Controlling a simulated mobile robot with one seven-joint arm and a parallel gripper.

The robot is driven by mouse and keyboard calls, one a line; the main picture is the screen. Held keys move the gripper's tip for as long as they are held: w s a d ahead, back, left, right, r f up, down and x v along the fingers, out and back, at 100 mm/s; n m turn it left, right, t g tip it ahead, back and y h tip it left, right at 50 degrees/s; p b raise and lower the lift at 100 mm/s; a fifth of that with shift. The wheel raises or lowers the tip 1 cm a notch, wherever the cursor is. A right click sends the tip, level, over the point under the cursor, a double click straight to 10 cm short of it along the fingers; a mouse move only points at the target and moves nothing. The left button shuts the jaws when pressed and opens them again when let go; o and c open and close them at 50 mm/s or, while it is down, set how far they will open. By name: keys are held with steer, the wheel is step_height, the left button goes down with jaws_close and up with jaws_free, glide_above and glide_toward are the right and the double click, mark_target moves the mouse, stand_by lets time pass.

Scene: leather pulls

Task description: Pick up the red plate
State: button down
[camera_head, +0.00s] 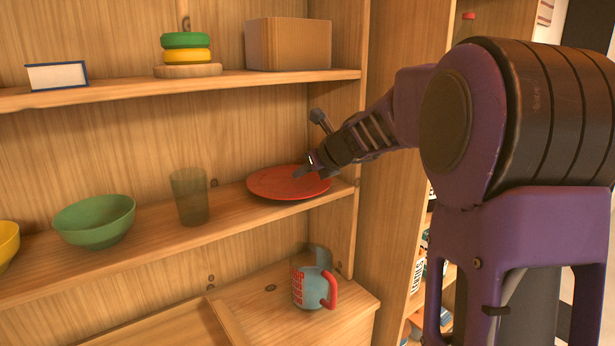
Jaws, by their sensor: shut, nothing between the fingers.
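The red plate (283,184) lies flat on the middle shelf, at its right end near the side panel. My gripper (303,170) is over the right part of the plate, reaching in from the right. Its fingers are shut with nothing between them. They look close to the plate's surface, but I cannot tell whether they touch it. The gripper hides a small part of the plate's right back edge.
A green glass (190,196) stands left of the plate, then a green bowl (95,221) and a yellow bowl (7,243). A mug (310,285) stands below. The upper shelf (110,91) holds a box (287,44) and stacked rings (187,48). The side panel (345,120) borders the plate's right.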

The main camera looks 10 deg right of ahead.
mark_target(304, 187)
steer(key=shift+b+x, duration=0.45)
steer(key=shift+x, duration=0.45)
steer(key=shift+s+f, duration=0.15)
steer(key=shift+f, duration=0.15)
steer(key=shift+f, duration=0.15)
steer(key=s, duration=0.1)
steer(key=s+d+b, duration=0.1)
steer(key=s, duration=0.1)
steer(key=shift+s+d+f, duration=0.1)
steer(key=shift+s+d, duration=0.2)
steer(key=shift+s, duration=0.1)
steer(key=shift+d+r+p, duration=0.1)
steer(key=shift+r+p, duration=0.65)
steer(key=shift+r, duration=0.05)
